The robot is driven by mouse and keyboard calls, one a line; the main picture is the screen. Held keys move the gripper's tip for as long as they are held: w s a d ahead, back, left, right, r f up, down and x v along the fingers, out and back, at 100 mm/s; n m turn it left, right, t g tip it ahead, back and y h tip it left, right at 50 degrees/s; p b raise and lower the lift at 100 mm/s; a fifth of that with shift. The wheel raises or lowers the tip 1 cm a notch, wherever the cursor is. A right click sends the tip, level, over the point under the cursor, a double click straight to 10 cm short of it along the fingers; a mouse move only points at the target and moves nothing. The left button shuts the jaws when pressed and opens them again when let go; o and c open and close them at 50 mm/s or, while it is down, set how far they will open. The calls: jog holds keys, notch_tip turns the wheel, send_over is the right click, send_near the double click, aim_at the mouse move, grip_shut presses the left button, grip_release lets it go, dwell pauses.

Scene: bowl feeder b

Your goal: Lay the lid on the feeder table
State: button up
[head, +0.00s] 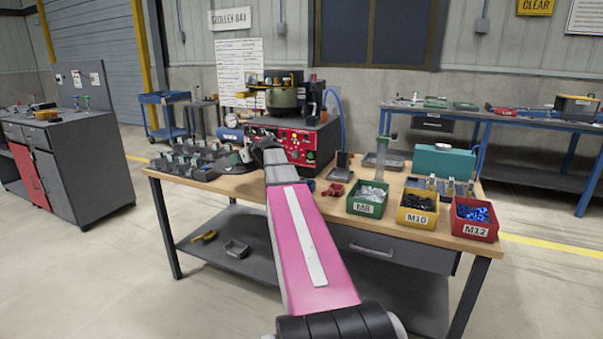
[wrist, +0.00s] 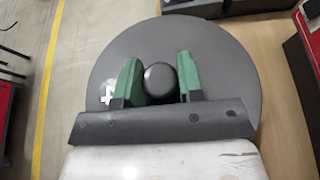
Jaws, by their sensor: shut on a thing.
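The lid is a round dark grey disc with a black ball knob; it fills the middle of the wrist view (wrist: 215,50), and part of it shows in the head view (head: 237,167). My gripper (wrist: 160,80) has its green fingers shut on either side of the knob. In the head view my gripper (head: 248,152) is over the left part of the wooden feeder table (head: 335,208), in front of the red control box. The lid looks level. In the wrist view it overlaps the table's edge (wrist: 283,125), with floor beyond. I cannot tell its height above the table.
The bowl feeder (head: 283,98) stands on the red control box (head: 300,142). A dark fixture with several parts (head: 195,160) is left of the lid. Green (head: 367,199), yellow (head: 417,208) and red (head: 474,218) bins line the front right. Some bare wood shows between.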

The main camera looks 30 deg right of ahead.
jog(key=d+f, duration=0.2)
jog(key=d, duration=0.1)
jog(key=d+f, duration=0.2)
jog(key=d, duration=0.2)
jog(key=d+f, duration=0.2)
jog(key=d, duration=0.2)
jog(key=shift+w+d+f, duration=0.1)
jog(key=shift+d+f, duration=0.15)
jog(key=shift+f, duration=2.1)
jog(key=shift+f, duration=0.1)
jog(key=o, duration=1.1)
jog(key=shift+d, duration=0.1)
jog(key=v, duration=1.2)
